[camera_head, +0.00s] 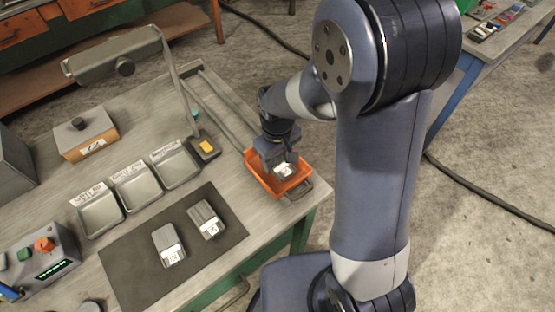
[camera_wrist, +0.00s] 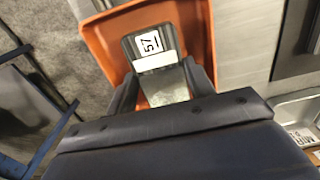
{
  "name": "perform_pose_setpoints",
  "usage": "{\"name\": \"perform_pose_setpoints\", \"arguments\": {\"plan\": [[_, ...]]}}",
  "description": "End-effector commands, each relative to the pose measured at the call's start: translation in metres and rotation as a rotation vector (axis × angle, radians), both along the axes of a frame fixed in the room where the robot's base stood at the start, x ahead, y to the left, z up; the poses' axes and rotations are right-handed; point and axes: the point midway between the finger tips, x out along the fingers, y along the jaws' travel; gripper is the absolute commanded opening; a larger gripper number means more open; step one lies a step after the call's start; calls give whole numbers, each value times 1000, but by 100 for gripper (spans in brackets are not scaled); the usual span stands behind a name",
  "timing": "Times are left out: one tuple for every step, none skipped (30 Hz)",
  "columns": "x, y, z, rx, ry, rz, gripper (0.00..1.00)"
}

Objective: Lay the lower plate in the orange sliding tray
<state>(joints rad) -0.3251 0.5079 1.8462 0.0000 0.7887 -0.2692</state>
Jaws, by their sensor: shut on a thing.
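The orange sliding tray (camera_head: 255,176) sits at the table's right edge, at the end of a pair of rails; it also shows in the wrist view (camera_wrist: 195,20). My gripper (camera_head: 279,160) is over the tray, pointing down into it. In the wrist view my gripper (camera_wrist: 165,80) is shut on a grey plate (camera_wrist: 155,62) with a white label marked 57. The plate is within the tray's outline; I cannot tell whether it touches the tray floor. Two similar grey plates, one (camera_head: 168,244) lower and one (camera_head: 205,218) higher in the picture, lie on a dark mat (camera_head: 130,262).
Several grey labelled bins (camera_head: 138,187) stand left of the tray. A small box with a yellow button (camera_head: 206,147) is close to the tray's left. A lamp-like boom (camera_head: 115,55) arches above the table. A control box (camera_head: 45,262) stands at lower left.

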Motion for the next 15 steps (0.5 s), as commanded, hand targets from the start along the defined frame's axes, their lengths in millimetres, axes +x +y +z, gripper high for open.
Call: {"name": "perform_pose_setpoints", "arguments": {"plan": [[0, 0, -5, 0, 0, 0, 0], [0, 0, -8, -1, 1, 0, 0], [0, 0, -11, 0, 0, 0, 0], [0, 0, -12, 1, -2, 0, 0], [1, 0, -13, 1, -3, 0, 0], [1, 0, -13, 1, -3, 0, 0], [1, 0, -13, 1, -4, 0, 0], [1, 0, -13, 1, -4, 0, 0], [1, 0, -13, 1, -4, 0, 0], [1, 0, -13, 1, -4, 0, 0], [1, 0, -13, 1, -4, 0, 0], [1, 0, -13, 1, -4, 0, 0], [1, 0, -14, 1, -3, 0, 0], [1, 0, -15, 1, -3, 0, 0], [1, 0, -16, 1, -3, 0, 0]]}}
